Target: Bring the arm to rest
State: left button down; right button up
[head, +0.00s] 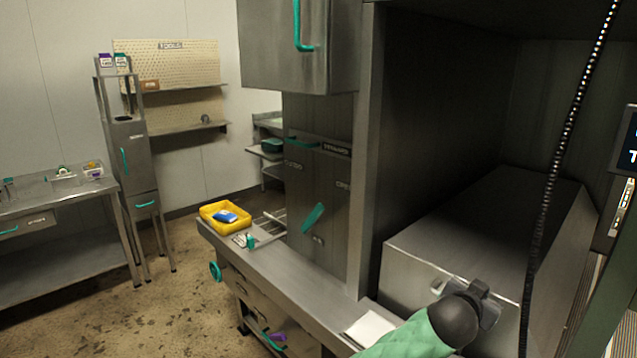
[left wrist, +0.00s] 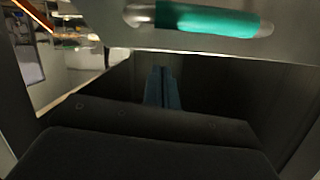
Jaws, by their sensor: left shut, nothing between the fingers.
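My left arm, with a green sleeve and a black wrist, comes in at the bottom of the head view. Its gripper (head: 484,291) is in front of the big metal box at the right, and its fingertips are hard to make out there. In the left wrist view the gripper's two fingers (left wrist: 162,88) are together, with nothing between them. A teal bar handle (left wrist: 205,19) on a grey panel crosses the top of that view, apart from the fingers. My right gripper is in neither view.
The metal box (head: 470,225) sits in a dark chamber, with a hanging black cable (head: 545,190) at its right. A steel counter (head: 285,285) holds a yellow tray (head: 207,211) with a blue packet (head: 226,216).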

pick_arm(q)
jog(key=w+a+r+n+y, duration=0.1)
jog(key=w+a+r+y, duration=0.1)
jog(key=a, duration=0.6)
jog(key=w+a+r+y, duration=0.2)
jog(key=w+a, duration=0.1)
jog(key=a, duration=0.5)
jog(key=s+a+f+n+g+y, duration=0.1)
jog(key=a+f+n, duration=0.1)
jog(key=a+f, duration=0.7)
jog(key=s+a+f+n+y, duration=0.2)
jog(key=a+f, duration=0.4)
jog(key=a, duration=0.4)
jog(key=s+a+f+n+g+y, duration=0.1)
jog(key=s+a+f+n+g, duration=0.1)
jog(key=s+a+f, duration=0.7)
jog(key=s+a+f+n+g+y, duration=0.1)
jog(key=s+a+f+n+g, duration=0.1)
jog(key=s+a+f, duration=0.65)
jog(key=s+a+f+g, duration=0.1)
jog(key=s+f+g, duration=0.2)
jog(key=s+f, duration=1.1)
jog(key=s, duration=0.3)
jog(key=shift+a+f+g, duration=0.25)
jog(key=shift+g, duration=0.05)
